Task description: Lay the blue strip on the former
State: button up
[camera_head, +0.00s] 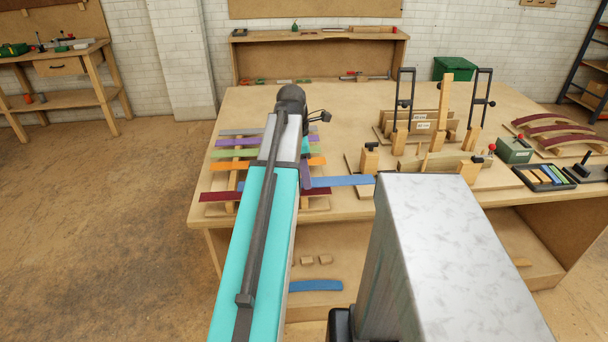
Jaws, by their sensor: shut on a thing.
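The blue strip (345,181) lies level across the strip rack, its right part reaching out past the other strips toward the former. Its middle is hidden behind my arm, and a bit of blue shows on the arm's left. My gripper (306,175) is mostly hidden by my arm; a dark part of it shows at the blue strip, and it is shut on that strip. The wooden former (440,160) stands to the right on a baseboard, among wooden posts and black clamps. Its top surface is hard to make out from here.
A rack of coloured strips (224,196) lies under and left of my arm. Tall black clamps (404,100) and upright wooden posts (444,100) crowd the former. A green box (514,150), a tray (545,177) and curved laminations (555,125) fill the right. Another blue piece (315,286) lies on the lower shelf.

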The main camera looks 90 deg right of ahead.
dwell(0.3)
